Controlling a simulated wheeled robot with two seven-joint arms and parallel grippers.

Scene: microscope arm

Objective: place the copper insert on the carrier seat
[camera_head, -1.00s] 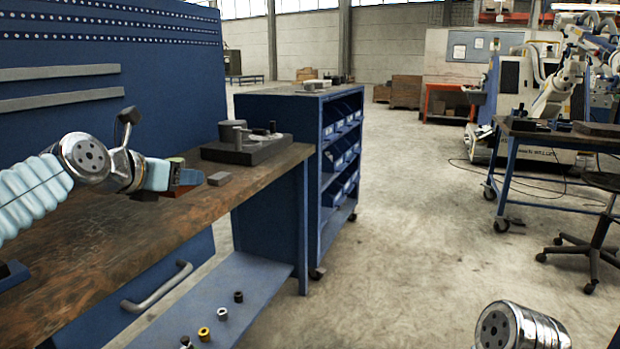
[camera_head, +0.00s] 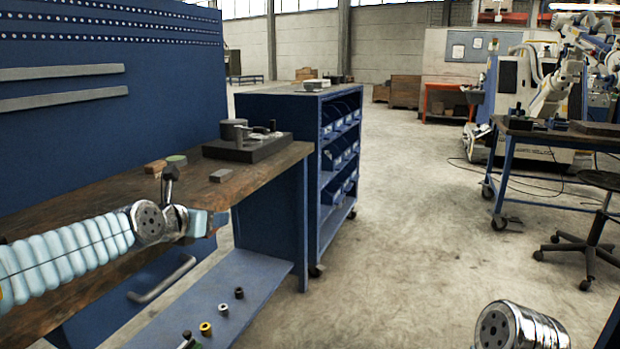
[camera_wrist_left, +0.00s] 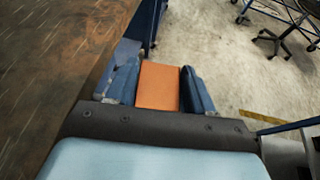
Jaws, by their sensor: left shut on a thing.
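My left gripper (camera_head: 218,220) is beyond the front edge of the workbench, over the lower blue shelf side. In the left wrist view my left gripper (camera_wrist_left: 161,84) is shut on a flat orange-brown block, the copper insert (camera_wrist_left: 158,88), with one blue finger on each side. In the head view the insert cannot be made out. A dark base plate with round grey parts (camera_head: 247,147) sits at the far end of the bench; I cannot tell whether it bears the carrier seat. My right gripper is out of view; only a silver part of my right arm shows.
The wooden bench (camera_head: 105,212) carries a small grey block (camera_head: 221,175), a brown block (camera_head: 155,167) and a green-topped piece (camera_head: 177,160). Several small rings, one yellow (camera_head: 206,328), stand on the lower shelf (camera_head: 252,272). A blue bin cabinet (camera_head: 285,112) stands behind.

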